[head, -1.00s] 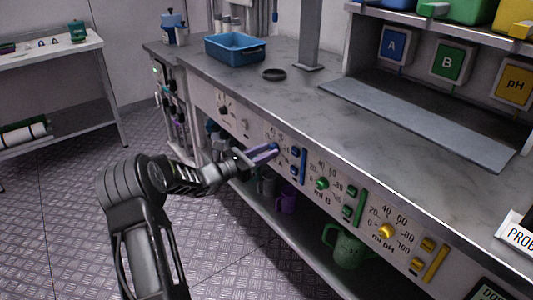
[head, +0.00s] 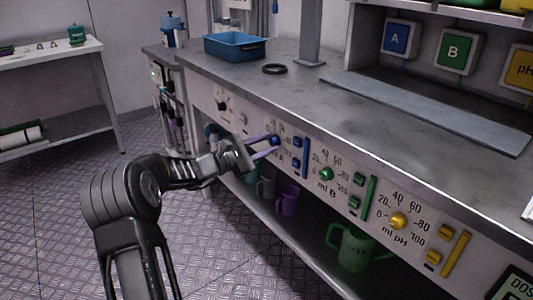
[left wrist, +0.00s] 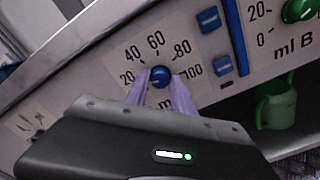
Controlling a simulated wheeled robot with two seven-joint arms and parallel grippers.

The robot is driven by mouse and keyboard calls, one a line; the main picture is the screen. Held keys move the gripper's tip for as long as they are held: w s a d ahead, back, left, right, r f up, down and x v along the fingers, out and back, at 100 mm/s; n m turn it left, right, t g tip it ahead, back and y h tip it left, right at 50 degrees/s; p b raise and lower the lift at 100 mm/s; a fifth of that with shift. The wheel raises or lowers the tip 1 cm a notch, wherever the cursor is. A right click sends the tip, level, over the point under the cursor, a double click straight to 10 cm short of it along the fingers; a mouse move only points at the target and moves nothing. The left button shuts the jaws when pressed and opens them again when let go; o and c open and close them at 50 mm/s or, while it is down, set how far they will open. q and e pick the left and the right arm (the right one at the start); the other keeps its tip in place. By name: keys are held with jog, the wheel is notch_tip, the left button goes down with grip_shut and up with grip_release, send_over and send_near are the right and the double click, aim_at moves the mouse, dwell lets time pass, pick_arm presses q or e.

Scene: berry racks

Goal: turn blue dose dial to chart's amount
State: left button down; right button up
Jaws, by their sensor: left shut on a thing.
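The blue dose dial (left wrist: 160,76) sits on the front panel of the bench, with a printed scale of 20, 40, 60, 80 and 100 around it. It also shows in the head view (head: 275,141). My left gripper (left wrist: 161,88) has its two purple fingers on either side of the dial and is shut on it; in the head view the gripper (head: 272,146) reaches the panel from the left. The dial's pointer is too small to read surely. No chart with a readable amount shows. My right gripper is not in view.
Blue buttons and a blue bar (head: 305,158) are just right of the dial. A green dial (head: 326,174) and a yellow dial (head: 398,221) are farther right. Mugs, one green (head: 352,248), stand on the shelf below. A blue tray (head: 235,47) is on the bench top.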

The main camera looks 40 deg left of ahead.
pick_arm(q)
jog(key=shift+f+m, duration=0.1)
jog(key=shift+m, duration=0.3)
jog(key=c, duration=1.1)
grip_release()
jog(key=shift+s, duration=0.1)
jog(key=v, duration=0.7)
jog(key=shift+s+p, duration=0.3)
jog(key=shift+p, duration=0.15)
jog(key=shift+a, duration=0.1)
